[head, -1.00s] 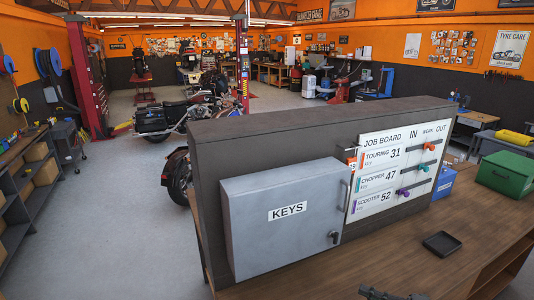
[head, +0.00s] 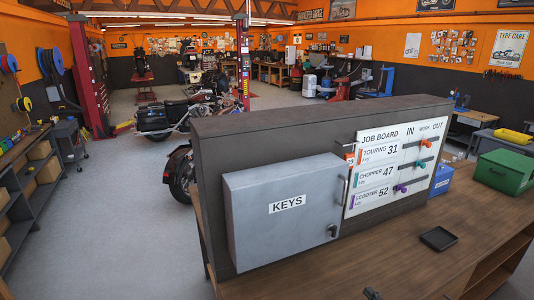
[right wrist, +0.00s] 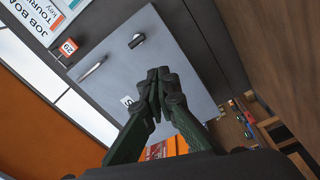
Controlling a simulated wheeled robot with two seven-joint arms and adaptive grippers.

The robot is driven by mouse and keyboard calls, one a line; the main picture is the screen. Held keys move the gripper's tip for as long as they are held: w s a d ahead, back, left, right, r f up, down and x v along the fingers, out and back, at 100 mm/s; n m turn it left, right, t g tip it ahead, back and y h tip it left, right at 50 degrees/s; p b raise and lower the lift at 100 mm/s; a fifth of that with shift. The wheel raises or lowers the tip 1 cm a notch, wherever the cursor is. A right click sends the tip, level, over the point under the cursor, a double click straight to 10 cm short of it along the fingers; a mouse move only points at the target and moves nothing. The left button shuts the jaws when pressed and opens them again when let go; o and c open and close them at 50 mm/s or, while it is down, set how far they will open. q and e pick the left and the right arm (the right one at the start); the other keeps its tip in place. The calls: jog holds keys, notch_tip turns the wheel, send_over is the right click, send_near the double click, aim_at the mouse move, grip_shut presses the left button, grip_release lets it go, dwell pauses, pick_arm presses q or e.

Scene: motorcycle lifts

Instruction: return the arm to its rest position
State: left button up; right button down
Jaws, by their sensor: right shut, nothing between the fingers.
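My right gripper (head: 372,294) shows only as a small dark piece at the bottom edge of the head view, low in front of the wooden desk. In the right wrist view its two dark fingers (right wrist: 157,88) are together and empty. Behind them in that view is the grey key cabinet (right wrist: 150,50). In the head view the closed cabinet (head: 290,220) labelled KEYS is on the dark upright panel, well apart from the gripper. My left gripper is in neither view.
The job board (head: 396,165) has orange, teal and purple sliders. An orange tag (head: 348,153) hangs beside it. The desk (head: 400,268) holds a black tray (head: 438,239), a green box (head: 505,172) and a blue box (head: 442,180). Floor (head: 110,240) at left is clear.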

jog(key=s+d+f+m+g+h, duration=0.2)
jog(key=s+d+f+m+h, duration=0.1)
jog(key=s+f+m+h, duration=0.35)
jog(key=s+d+f+m+g+h, duration=0.2)
jog(key=s+d+f+m+h, duration=0.2)
jog(key=s+f+m, duration=0.45)
jog(key=s+a+f+m+g+y, duration=0.1)
jog(key=s+a+f+g, duration=0.2)
jog(key=s, duration=0.4)
jog(key=s+a+f+m+g, duration=0.1)
jog(key=s+f+m+g, duration=0.2)
jog(key=s, duration=0.4)
jog(key=s+a+f+g+y, duration=0.1)
jog(key=s+a+f+g, duration=0.15)
jog(key=s+f, duration=0.4)
notch_tip(320, 180, down, 28)
jog(key=s+g, duration=0.2)
jog(key=s, duration=0.1)
jog(key=s+f+n+g, duration=0.1)
jog(key=s+f, duration=1.7)
jog(key=s, duration=0.1)
jog(key=shift+a, duration=0.1)
